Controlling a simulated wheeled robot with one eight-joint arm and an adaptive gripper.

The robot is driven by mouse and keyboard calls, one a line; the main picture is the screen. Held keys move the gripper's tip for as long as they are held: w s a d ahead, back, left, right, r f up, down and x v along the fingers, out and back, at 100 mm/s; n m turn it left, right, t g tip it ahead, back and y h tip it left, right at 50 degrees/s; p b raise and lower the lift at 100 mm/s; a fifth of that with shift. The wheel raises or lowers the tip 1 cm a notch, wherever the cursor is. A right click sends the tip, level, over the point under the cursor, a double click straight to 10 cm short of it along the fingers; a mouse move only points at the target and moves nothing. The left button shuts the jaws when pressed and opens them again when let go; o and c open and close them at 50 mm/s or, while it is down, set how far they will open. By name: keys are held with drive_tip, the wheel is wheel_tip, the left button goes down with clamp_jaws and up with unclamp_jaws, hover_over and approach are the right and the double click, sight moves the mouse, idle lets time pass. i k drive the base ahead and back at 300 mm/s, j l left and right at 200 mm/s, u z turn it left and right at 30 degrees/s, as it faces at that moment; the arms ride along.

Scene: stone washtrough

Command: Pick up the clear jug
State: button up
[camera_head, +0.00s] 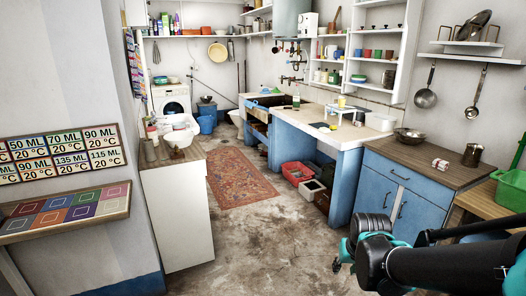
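I cannot pick out a clear jug for certain. A small see-through or brownish vessel (150,150) stands on the near end of the left white counter (175,215), too small to tell what it is. My arm (440,265), black with teal joints, reaches in from the lower right, in front of the blue cabinet. I cannot make out my gripper's fingers. The arm is far from the left counter and touches nothing that I can see.
A blue cabinet (400,195) at right bears a metal bowl (409,136), a metal cup (472,154) and a red-white packet (440,164). A green basket (511,188) stands right. The rug (235,178) and middle floor are clear.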

sight(178, 126)
drive_tip(key=i+u, duration=0.2)
drive_tip(key=i, duration=0.3)
drive_tip(key=i+l+u, duration=0.15)
drive_tip(key=i, duration=0.35)
drive_tip(key=i+l+u, duration=0.2)
drive_tip(key=i, duration=0.3)
drive_tip(key=i+l+u, duration=0.2)
drive_tip(key=i, duration=0.3)
drive_tip(key=l, duration=0.15)
